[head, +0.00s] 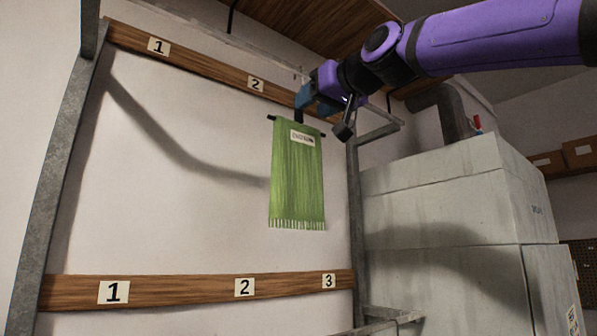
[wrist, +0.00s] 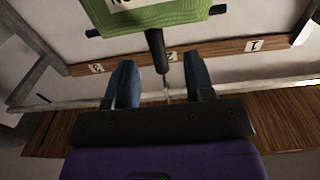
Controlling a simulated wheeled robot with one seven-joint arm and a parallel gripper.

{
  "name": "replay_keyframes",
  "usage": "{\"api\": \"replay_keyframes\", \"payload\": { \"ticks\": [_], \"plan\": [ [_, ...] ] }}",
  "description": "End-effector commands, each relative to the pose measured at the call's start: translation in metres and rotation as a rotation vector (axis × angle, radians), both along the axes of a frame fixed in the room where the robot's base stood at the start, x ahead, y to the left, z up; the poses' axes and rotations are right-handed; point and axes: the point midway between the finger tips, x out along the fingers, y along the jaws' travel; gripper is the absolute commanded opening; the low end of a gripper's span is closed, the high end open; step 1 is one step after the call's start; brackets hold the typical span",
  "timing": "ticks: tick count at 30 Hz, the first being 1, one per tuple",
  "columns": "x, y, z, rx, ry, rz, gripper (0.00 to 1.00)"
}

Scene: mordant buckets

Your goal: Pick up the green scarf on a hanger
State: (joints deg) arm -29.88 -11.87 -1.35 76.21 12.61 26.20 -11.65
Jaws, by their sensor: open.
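The green scarf (head: 297,180) hangs fringe-down from a dark hanger bar, with a white label near its top. In the wrist view the scarf (wrist: 165,14) is at the top edge, cut off by the frame. The hanger's dark upright stem (wrist: 155,45) runs from the bar down toward the space between my fingers. My gripper (head: 305,97) is at the top of the hanger in the head view. In the wrist view my gripper (wrist: 161,75) has its two blue fingers apart, one on each side of the stem's lower end. I cannot tell whether either finger touches it.
A wooden rail (head: 200,70) with numbered cards runs along the wall behind the gripper. A lower numbered rail (head: 190,289) is below the scarf. Grey metal posts (head: 63,170) frame the rack. A large grey cabinet (head: 450,205) stands close on the right, under my arm.

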Motion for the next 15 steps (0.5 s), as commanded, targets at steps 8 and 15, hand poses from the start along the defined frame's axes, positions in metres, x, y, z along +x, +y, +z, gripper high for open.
{"api": "replay_keyframes", "payload": {
  "ticks": [8, 15],
  "plan": [
    [0.022, 0.014, 0.000, 0.000, 0.000, 0.000, 0.49],
    [0.045, 0.027, -0.002, -0.001, 0.002, 0.001, 0.49]
  ]
}}
